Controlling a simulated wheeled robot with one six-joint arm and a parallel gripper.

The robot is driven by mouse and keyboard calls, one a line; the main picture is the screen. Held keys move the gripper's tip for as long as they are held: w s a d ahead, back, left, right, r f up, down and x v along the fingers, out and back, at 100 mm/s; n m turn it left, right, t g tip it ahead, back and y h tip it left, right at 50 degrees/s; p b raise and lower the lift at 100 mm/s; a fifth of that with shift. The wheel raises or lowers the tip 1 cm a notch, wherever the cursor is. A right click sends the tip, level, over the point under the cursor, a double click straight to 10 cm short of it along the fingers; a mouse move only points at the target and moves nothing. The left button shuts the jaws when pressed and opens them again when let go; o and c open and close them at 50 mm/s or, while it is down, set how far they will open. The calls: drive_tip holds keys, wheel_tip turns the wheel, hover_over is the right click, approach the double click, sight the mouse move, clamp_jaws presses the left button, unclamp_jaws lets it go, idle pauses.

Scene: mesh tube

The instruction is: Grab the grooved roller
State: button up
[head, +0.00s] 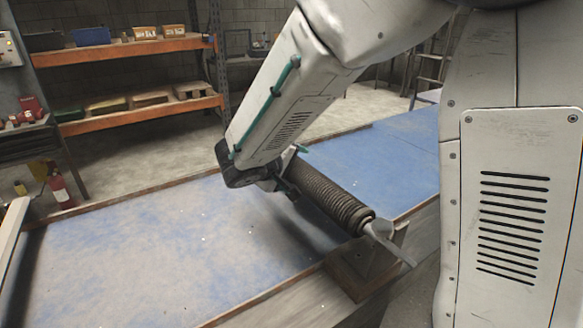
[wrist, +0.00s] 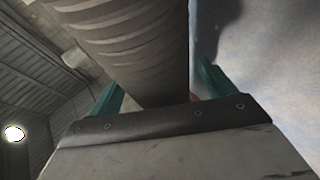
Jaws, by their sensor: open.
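The grooved roller (head: 335,198) is a dark brown-grey spiral-ribbed cylinder, lying raised along the blue table. Its near end has a pale metal shaft above a wooden block. My gripper (head: 291,172) is at the roller's far end, which it partly hides in the head view. In the wrist view the grooved roller (wrist: 130,40) runs down between the two teal fingers of my gripper (wrist: 157,88). The fingers are open, one on each side, with a visible gap at each. Whether either touches it lower down is hidden.
The wooden support block (head: 365,268) stands at the table's near edge. The blue tabletop (head: 150,245) is mostly bare, with a low wooden rim. An orange shelf (head: 125,50) with bins stands behind, and a red fire extinguisher (head: 60,187) is at the left.

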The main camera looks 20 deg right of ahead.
drive_tip(key=c, duration=1.8)
drive_tip(key=shift+r, duration=0.2)
